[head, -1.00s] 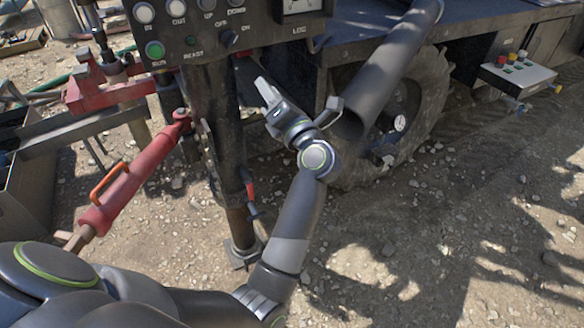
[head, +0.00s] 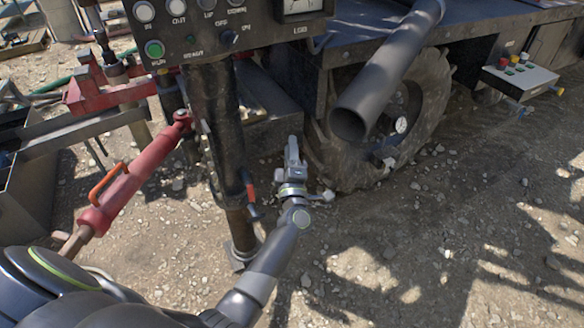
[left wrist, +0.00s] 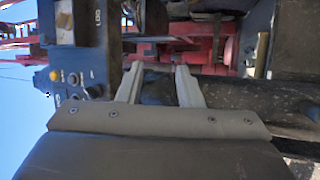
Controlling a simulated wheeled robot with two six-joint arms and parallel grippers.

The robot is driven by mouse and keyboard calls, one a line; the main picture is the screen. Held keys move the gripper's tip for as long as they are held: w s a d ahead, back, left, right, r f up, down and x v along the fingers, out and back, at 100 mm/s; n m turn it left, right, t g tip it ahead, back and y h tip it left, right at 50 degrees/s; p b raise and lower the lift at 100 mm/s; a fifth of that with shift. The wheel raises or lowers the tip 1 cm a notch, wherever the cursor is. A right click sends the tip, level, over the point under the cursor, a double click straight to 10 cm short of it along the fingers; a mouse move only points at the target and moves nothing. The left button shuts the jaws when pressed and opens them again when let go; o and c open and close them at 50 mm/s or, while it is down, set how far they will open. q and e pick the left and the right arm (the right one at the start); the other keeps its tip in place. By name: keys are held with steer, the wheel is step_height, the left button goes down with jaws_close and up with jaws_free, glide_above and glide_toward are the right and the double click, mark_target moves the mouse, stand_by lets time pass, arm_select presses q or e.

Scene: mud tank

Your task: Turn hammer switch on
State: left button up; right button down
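A dark control panel (head: 262,32) hangs at the top of the head view, with white buttons, a green button, a gauge and a small black knob (head: 228,37) near off/on lettering. I cannot read a hammer label; the panel top is cut off. My left gripper (head: 291,140) is below and right of the panel, apart from it, in front of the wheel. In the left wrist view its two fingers (left wrist: 159,82) are spread with nothing held between them. Part of a panel (left wrist: 75,85) with knobs shows sideways at the left there. My right gripper is not in view.
A dark post (head: 215,130) stands under the panel, left of my gripper. A large grey pipe (head: 385,80) and a wheel (head: 415,125) are to the right. A red cylinder (head: 130,175) is at left. Gravel ground at lower right is open.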

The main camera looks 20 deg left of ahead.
arm_select(q)
step_height(320, 180, down, 6)
steer(key=m+h, duration=0.2)
steer(key=m, duration=0.1)
steer(key=shift+s+d, duration=0.1)
steer(key=shift+d, duration=0.05)
